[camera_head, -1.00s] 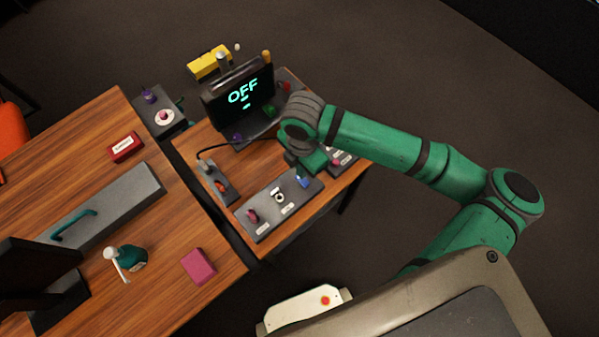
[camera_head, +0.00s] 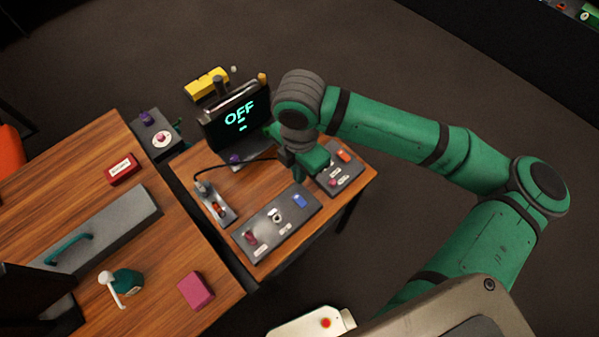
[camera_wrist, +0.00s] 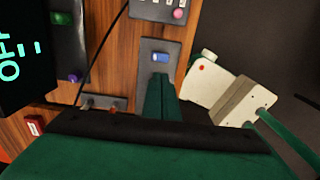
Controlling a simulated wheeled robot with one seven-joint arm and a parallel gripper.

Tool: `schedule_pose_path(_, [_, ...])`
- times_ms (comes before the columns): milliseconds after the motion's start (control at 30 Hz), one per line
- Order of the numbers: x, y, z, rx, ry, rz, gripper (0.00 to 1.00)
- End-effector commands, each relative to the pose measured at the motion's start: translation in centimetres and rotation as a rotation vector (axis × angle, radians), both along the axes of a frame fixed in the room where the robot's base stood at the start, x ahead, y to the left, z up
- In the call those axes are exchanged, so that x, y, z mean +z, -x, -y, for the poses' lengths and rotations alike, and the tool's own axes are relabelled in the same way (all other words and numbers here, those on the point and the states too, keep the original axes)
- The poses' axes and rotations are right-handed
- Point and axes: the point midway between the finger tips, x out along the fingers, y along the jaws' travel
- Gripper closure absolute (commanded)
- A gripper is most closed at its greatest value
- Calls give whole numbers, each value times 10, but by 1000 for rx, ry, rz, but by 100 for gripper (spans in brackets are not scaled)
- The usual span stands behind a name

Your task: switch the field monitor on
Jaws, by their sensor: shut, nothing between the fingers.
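The field monitor (camera_head: 238,118) stands at the back of the small wooden table, and its dark screen reads OFF in cyan. It also shows at the left edge of the wrist view (camera_wrist: 18,60). My gripper (camera_head: 298,177) is shut and empty, pointing down above the table. In the wrist view its green fingers (camera_wrist: 160,80) end just short of a blue switch (camera_wrist: 160,57). That blue switch (camera_head: 299,200) sits at the right end of the grey front panel (camera_head: 262,238), apart from the fingertips in the picture. The exact height gap cannot be told.
A right panel (camera_head: 338,181) carries pink and orange controls; a left panel (camera_head: 214,203) has a red one. A black cable crosses the table. A larger wooden table (camera_head: 180,250) stands left.

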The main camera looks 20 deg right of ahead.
Motion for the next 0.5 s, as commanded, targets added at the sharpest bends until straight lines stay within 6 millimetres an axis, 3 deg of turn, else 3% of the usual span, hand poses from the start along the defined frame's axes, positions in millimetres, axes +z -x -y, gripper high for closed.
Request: schedule_pose_path(500, [-1,-12,-2,-4,1,1,100])
